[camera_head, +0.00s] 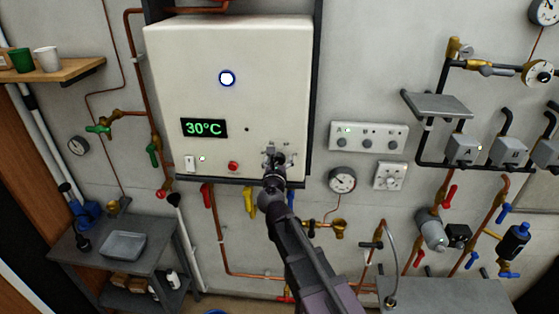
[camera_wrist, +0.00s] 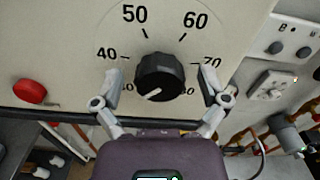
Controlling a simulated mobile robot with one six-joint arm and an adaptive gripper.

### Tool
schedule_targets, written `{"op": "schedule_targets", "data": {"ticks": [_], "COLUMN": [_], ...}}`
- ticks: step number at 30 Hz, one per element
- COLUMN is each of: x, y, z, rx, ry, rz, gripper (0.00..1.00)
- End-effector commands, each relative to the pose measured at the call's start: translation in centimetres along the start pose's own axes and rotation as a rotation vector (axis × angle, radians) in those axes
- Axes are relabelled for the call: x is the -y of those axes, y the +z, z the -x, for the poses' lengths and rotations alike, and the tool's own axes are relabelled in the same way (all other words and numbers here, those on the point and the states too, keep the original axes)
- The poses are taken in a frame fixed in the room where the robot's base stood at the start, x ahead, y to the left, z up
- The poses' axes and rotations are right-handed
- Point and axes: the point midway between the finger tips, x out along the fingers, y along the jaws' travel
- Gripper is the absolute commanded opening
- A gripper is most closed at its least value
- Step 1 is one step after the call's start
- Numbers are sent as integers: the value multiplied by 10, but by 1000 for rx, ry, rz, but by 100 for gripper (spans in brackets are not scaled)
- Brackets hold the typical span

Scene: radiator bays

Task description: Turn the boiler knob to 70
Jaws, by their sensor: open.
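The white boiler (camera_head: 230,100) hangs on the wall, and its display (camera_head: 204,128) reads 30°C. The black ribbed boiler knob (camera_wrist: 159,77) sits on its face. The knob's white pointer mark points to the lower left, towards the low end of the scale. Printed numbers 40, 50, 60 and 70 show around it, with partly covered numbers at lower left and lower right. My gripper (camera_wrist: 161,80) is open, with one finger on each side of the knob and gaps between fingers and knob. In the head view my gripper (camera_head: 273,158) hides the knob.
A red button (camera_wrist: 30,91) is left of the knob on the boiler. A dark ledge (camera_head: 240,182) runs under the boiler. A switch panel (camera_head: 369,136), a gauge (camera_head: 342,180) and a small dial box (camera_head: 390,176) are to the right. Pipes and coloured valves hang below.

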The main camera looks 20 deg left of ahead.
Motion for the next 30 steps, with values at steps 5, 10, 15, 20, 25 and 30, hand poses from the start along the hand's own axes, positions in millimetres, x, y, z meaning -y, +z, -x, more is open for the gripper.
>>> {"op": "schedule_targets", "data": {"ticks": [5,10,15,20,25,30], "x": [0,0,0,3,2,2], "y": [0,0,0,0,0,0], "z": [0,0,0,0,0,0], "rx": [0,0,0,-1,-1,0], "ry": [0,0,0,-3,-4,-4], "rz": [0,0,0,-4,-29,-91], "gripper": [94,46,11,11,11,11]}}
